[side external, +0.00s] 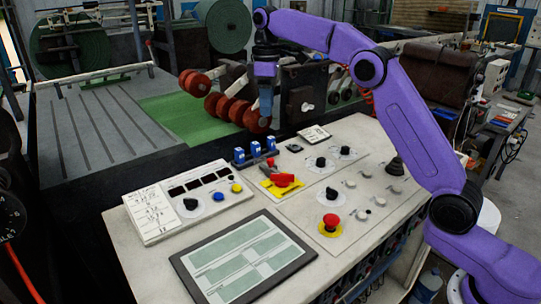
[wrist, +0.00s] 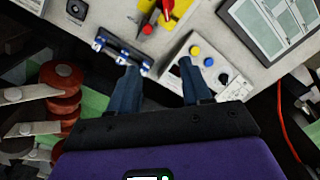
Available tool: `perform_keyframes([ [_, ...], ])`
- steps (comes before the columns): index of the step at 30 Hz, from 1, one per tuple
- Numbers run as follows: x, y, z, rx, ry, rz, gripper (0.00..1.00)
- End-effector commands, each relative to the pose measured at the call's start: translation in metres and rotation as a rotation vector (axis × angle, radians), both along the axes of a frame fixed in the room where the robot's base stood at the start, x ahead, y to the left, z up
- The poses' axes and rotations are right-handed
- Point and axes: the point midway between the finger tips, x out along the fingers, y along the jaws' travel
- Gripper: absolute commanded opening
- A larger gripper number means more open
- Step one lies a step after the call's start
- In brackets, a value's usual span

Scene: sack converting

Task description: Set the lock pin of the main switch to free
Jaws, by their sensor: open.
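The main switch looks to be the red handle (side external: 282,180) on a yellow plate (side external: 268,187) in the middle of the panel. A small red knob (side external: 270,162), perhaps its lock pin, sits just behind the handle. In the wrist view the knob (wrist: 148,30) shows near the top, beside the yellow plate (wrist: 181,8). I cannot tell the pin's setting. My gripper (side external: 265,121) is above the panel's back edge, behind the switch. Its two blue fingers are apart with nothing between them in the wrist view (wrist: 159,71).
Blue-and-white blocks (side external: 255,148) stand in a row behind the switch. A button box (side external: 190,200) is to the left, a tablet screen (side external: 243,260) in front, a red emergency button (side external: 331,222) and knobs to the right. Red rollers (side external: 228,108) stand behind the panel.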

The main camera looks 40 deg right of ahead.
Motion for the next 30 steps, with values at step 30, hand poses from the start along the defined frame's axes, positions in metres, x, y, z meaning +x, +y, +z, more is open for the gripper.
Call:
perform_keyframes([
  [30, 0.014, -0.023, -0.082, -0.001, 0.004, -0.023, 0.49],
])
